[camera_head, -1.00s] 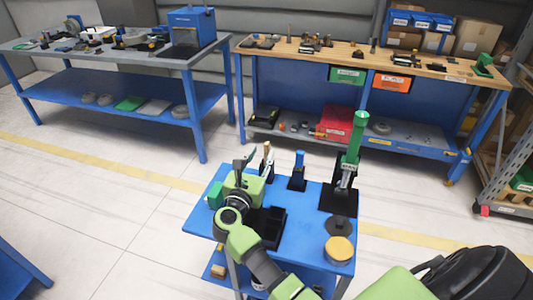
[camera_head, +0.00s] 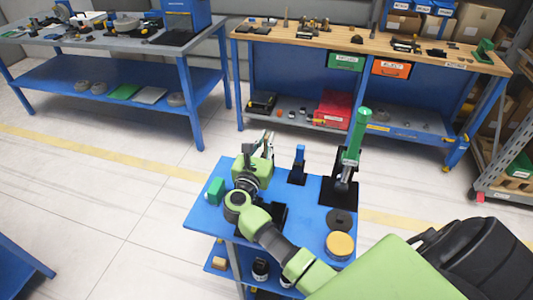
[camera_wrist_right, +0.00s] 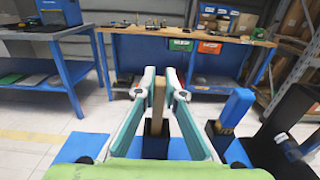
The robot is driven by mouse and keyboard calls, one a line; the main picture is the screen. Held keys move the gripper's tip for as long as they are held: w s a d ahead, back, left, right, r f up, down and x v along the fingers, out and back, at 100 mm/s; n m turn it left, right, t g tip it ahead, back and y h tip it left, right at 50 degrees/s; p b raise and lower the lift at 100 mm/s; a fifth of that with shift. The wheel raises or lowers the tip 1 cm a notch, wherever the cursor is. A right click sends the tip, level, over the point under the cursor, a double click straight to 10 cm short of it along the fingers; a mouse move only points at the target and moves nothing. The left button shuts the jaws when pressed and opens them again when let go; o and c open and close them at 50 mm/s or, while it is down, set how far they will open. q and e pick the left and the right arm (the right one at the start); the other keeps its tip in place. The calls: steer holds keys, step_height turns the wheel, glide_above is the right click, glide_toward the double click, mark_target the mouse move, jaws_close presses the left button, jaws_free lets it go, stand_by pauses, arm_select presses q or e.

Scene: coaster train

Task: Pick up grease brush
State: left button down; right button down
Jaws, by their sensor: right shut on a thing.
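The grease brush, seen as an upright wooden handle (camera_wrist_right: 158,98), is between the fingers of my right gripper (camera_wrist_right: 159,93) in the right wrist view. Its lower end meets a black holder (camera_wrist_right: 155,142) on the blue cart; the bristles are hidden. In the head view my right gripper (camera_head: 268,143) is at the cart's far edge, shut on the handle, which it mostly covers. My left gripper is not in view.
Right of the gripper stand a blue-handled tool (camera_head: 299,156) in a black holder and a tall green-topped tool (camera_head: 355,135). The blue cart top (camera_head: 318,192) also carries a green block (camera_head: 215,189) and a yellow-lidded tin (camera_head: 340,245). A wooden-topped workbench (camera_head: 345,42) stands behind.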

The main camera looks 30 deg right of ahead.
steer(key=shift+f, duration=0.1)
step_height(320, 180, up, 10)
steer(key=shift+b, duration=0.55)
stand_by(0.3)
